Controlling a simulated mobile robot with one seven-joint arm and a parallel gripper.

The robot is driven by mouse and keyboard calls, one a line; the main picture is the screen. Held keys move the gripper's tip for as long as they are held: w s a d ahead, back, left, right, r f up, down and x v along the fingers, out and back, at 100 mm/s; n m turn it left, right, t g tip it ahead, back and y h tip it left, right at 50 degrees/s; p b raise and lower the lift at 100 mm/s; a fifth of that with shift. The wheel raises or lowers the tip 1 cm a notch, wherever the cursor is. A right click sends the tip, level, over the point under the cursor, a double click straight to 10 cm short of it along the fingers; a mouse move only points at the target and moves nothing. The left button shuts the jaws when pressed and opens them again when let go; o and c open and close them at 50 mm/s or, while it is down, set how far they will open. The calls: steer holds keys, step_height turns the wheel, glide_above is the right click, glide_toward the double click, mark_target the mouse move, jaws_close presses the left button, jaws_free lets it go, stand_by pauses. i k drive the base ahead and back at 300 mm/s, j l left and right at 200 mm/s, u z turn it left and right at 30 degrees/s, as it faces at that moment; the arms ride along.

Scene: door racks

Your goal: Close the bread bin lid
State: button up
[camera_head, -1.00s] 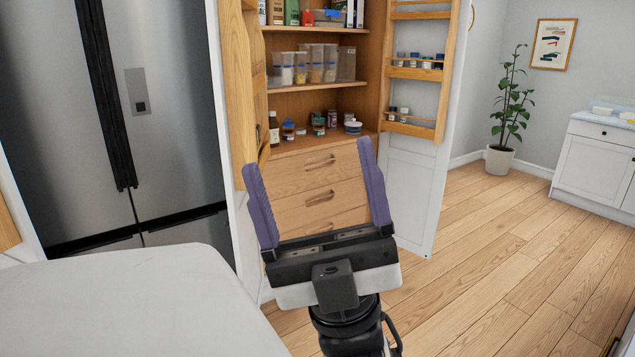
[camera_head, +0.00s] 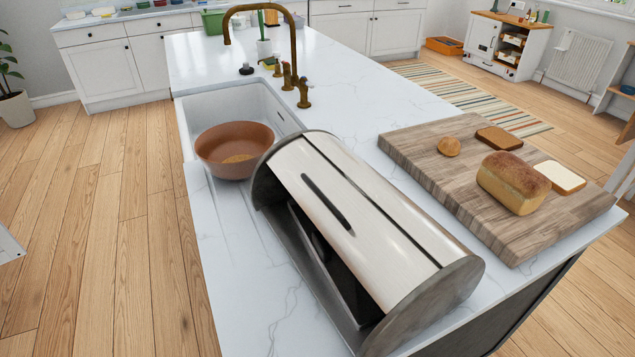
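The bread bin (camera_head: 440,305) stands on the white marble worktop in the middle of the view. It has grey rounded end panels and a curved, cream-white metal lid (camera_head: 355,220) with a dark slot-shaped handle (camera_head: 327,202) on it. The lid is rolled up, and the bin's front is open toward the lower left, with a dark interior (camera_head: 335,268) showing. My gripper is not in view now.
A wooden board (camera_head: 440,178) with a loaf (camera_head: 513,182), bread slices and a roll lies right of the bin. A terracotta bowl (camera_head: 234,150) sits at the sink (camera_head: 275,110) behind it, near a brass tap (camera_head: 228,30). Worktop left of the bin is bare.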

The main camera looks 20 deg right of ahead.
mark_target(385, 259)
steer(key=k+l+z, duration=0.15)
steer(key=k+z, duration=0.2)
steer(key=k+l+z, duration=0.2)
steer(key=k+z, duration=0.15)
steer(key=i+j, duration=0.1)
steer(key=i, duration=0.8)
